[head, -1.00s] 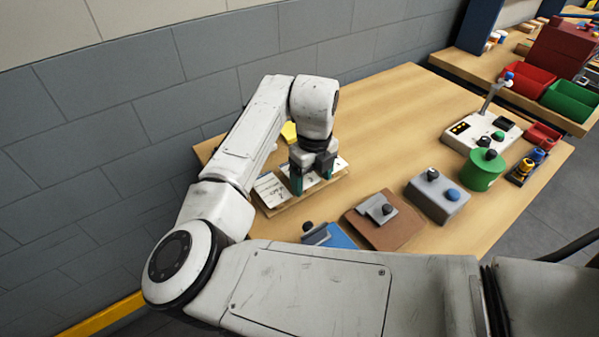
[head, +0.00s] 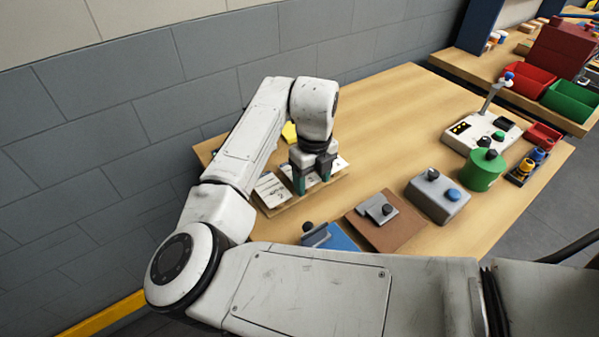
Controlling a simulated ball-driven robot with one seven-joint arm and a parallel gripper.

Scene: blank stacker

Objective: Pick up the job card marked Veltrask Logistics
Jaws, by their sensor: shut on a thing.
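Several white job cards lie on a wooden card board (head: 290,207) on the table near the wall. The left card (head: 270,188) carries dark print too small to read, so I cannot tell which card is marked Veltrask Logistics. My gripper (head: 313,185) is over the middle of the board, pointing down, with its dark green fingers at the cards. It is shut on a job card, which the fingers mostly hide. Another card (head: 341,164) shows partly to the right of the fingers. I cannot tell whether the held card is clear of the board.
A blue fixture (head: 338,238), a brown plate with a grey bracket (head: 378,210) and a grey button box (head: 438,197) stand in front and right. A green cylinder (head: 484,172) and a white control box (head: 470,130) stand farther right. The table's back middle (head: 385,115) is clear.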

